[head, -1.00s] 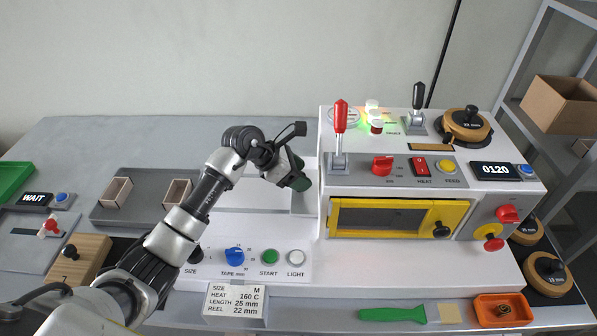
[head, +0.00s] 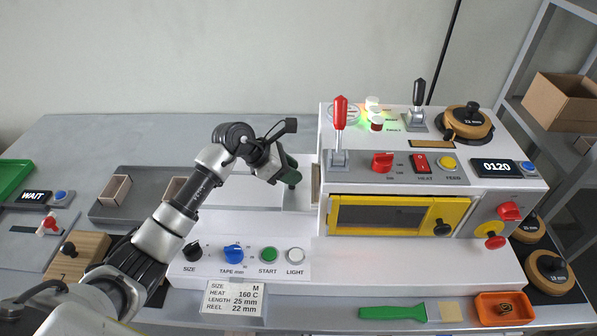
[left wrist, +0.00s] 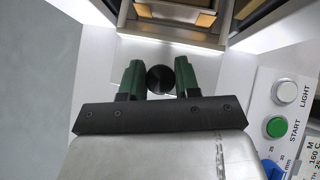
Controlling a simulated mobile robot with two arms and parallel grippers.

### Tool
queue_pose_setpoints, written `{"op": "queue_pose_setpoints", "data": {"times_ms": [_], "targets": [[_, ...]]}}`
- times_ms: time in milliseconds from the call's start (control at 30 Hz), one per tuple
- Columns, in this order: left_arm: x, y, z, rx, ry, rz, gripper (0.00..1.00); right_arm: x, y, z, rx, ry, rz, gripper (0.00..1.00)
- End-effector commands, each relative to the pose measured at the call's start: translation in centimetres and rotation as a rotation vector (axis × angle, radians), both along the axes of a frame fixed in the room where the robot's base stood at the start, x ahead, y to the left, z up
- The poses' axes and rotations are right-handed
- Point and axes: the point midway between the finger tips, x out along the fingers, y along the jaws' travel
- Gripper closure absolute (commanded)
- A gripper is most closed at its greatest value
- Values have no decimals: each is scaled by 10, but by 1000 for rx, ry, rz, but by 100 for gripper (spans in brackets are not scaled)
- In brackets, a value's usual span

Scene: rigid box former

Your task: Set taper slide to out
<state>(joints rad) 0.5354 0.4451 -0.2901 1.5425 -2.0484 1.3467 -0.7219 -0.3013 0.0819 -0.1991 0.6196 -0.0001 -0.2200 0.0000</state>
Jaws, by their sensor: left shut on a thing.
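My left gripper (head: 291,176) is at the left side of the white box former (head: 400,262), above the light panel beside its opening. In the left wrist view, its two green fingers (left wrist: 160,80) stand on either side of a round black knob (left wrist: 160,79) and are shut on it. The knob's shaft and slide are hidden under the gripper. In the head view the fingers and arm cover the knob. No label for the taper slide is readable. My right gripper is not in view.
The front panel holds a black size knob (head: 192,251), a blue tape dial (head: 233,254), a green start button (head: 269,255) and a white light button (head: 295,256). A red lever (head: 340,115) rises from the machine top. A grey tray (head: 110,212) lies at the left.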

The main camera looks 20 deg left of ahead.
Motion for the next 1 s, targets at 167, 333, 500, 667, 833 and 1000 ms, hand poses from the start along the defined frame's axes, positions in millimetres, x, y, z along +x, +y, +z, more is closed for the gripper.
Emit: {"op": "queue_pose_setpoints", "data": {"times_ms": [167, 333, 500, 667, 833, 1000], "targets": [[-11, 41, -5, 11, 2, 6, 100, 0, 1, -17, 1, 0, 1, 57], [-22, 81, -6, 10, 1, 7, 100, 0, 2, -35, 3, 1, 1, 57], [-33, 119, -5, 7, 1, 7, 100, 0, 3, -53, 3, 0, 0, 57], [-41, 146, -4, 6, 0, 7, 100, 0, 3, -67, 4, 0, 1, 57], [-46, 165, -2, 3, -1, 6, 100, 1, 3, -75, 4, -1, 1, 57], [-49, 173, 0, 1, -2, 4, 100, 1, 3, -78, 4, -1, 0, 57]]}}
